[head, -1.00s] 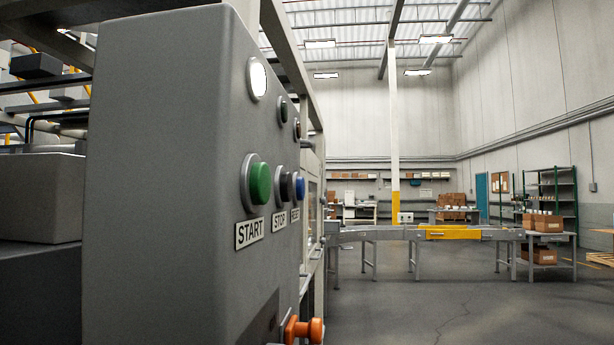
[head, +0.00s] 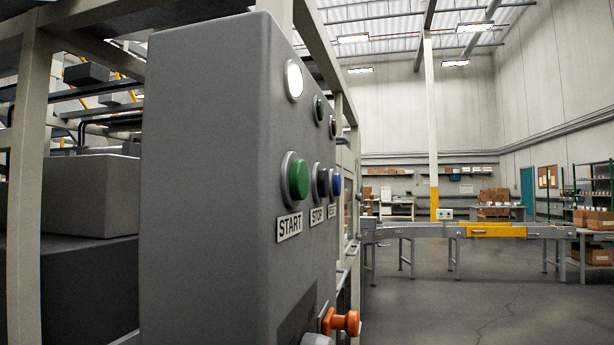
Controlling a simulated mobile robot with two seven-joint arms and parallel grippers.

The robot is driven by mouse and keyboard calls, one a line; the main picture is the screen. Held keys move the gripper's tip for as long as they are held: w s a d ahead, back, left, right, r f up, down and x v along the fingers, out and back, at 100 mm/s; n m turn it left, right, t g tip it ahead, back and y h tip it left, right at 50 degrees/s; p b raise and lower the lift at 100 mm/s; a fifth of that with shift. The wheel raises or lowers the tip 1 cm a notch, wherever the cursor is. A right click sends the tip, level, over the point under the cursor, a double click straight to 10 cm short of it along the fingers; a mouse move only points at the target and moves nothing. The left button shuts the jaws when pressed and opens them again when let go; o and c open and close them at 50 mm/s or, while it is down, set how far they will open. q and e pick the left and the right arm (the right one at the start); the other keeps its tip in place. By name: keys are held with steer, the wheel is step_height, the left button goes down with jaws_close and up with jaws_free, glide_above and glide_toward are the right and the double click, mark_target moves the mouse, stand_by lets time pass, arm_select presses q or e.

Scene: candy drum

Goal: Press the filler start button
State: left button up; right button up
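The green start button (head: 298,179) sits in a grey ring on the face of a grey control box (head: 215,190) in the head view. A white label reading START (head: 289,227) is below it. To its right are a dark button (head: 323,182) over a STOP label (head: 317,215) and a blue button (head: 336,185) with a partly hidden label. Neither of my grippers shows in the view.
A lit white lamp (head: 294,80) is above the start button. An orange knob (head: 343,322) sticks out low on the box. A conveyor (head: 490,230) with a yellow section runs behind at right. The grey floor (head: 450,310) at front right is clear.

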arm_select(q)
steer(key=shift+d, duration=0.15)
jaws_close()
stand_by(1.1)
